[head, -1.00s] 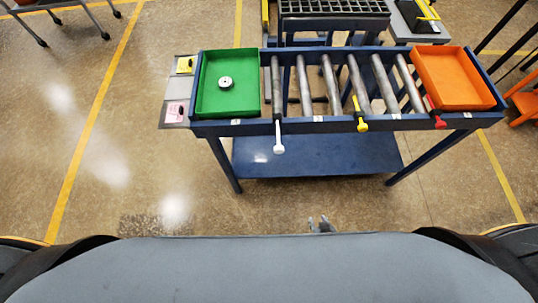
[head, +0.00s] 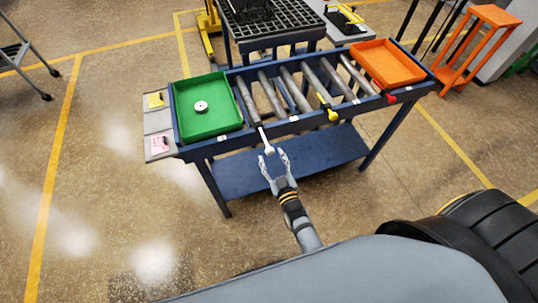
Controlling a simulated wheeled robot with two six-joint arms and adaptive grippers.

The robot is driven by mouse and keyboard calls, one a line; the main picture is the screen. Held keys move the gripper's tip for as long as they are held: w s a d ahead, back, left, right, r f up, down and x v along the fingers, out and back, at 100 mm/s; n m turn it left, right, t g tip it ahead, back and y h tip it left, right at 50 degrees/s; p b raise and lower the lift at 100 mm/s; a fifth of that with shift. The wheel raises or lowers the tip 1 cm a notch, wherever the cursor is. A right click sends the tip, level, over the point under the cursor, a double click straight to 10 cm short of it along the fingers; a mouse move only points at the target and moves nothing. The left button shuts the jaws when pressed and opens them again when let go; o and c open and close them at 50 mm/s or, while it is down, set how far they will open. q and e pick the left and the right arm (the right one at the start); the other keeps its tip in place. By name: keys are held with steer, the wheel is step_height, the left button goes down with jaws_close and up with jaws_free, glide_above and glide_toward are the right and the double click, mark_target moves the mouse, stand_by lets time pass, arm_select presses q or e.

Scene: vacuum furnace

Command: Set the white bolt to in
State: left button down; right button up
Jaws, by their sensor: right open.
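The white bolt (head: 267,144) sticks out from the front rail of the blue roller table (head: 215,147), just right of the green tray. Its round white end points toward me. My right gripper (head: 273,161) is open, with its fingers spread just in front of the bolt's end. I cannot tell whether the fingertips touch it. My left gripper is not in view.
A yellow bolt (head: 332,115) and a red bolt (head: 390,97) stick out farther right along the same rail. A green tray (head: 233,115) holding a round metal disc (head: 201,107) and an orange tray (head: 408,72) sit on the table. Floor in front is clear.

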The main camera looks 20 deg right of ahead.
mark_target(271, 153)
steer(key=shift+w+d+b, duration=0.1)
steer(key=shift+w+b, duration=0.3)
steer(key=shift+w, duration=1.15)
jaws_close()
